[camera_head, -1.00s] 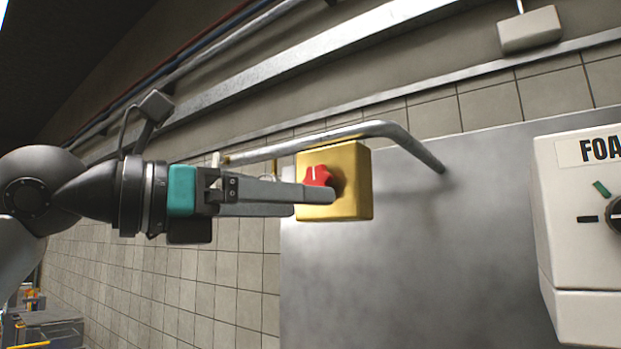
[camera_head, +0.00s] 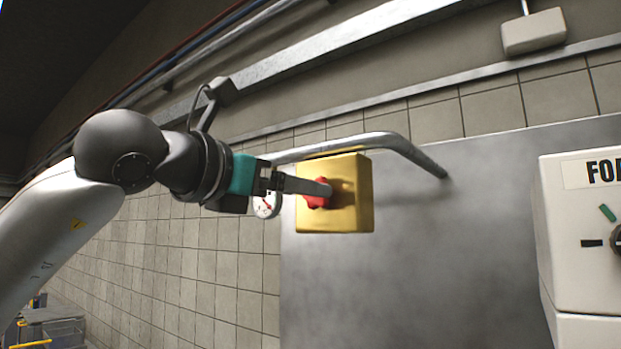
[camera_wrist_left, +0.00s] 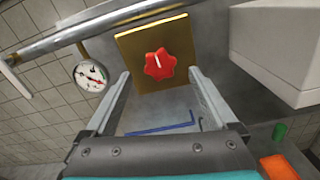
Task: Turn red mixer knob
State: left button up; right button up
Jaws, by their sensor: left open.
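The red knob (camera_head: 318,193) sits on the front of a yellow box (camera_head: 357,209) mounted by a metal panel. In the left wrist view the red knob (camera_wrist_left: 159,65) is star-shaped with a white mark near its top, on the yellow box (camera_wrist_left: 127,48). My left gripper (camera_head: 322,188) reaches in from the left, and its fingers overlap the knob in the head view. In the left wrist view my left gripper (camera_wrist_left: 160,75) is open, with its two fingers apart and the knob framed between and just beyond their tips. Contact cannot be told. My right gripper is not in view.
A metal pipe (camera_head: 395,143) runs behind the yellow box. A round gauge (camera_wrist_left: 91,75) hangs left of the box. A white machine (camera_head: 580,270) with a dial stands at the right. The metal panel (camera_head: 430,260) below the box is clear.

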aim_at(313, 202)
pick_arm(q)
jog(key=shift+p+x, duration=0.6)
jog(key=shift+x, duration=1.75)
jog(key=c, duration=1.4)
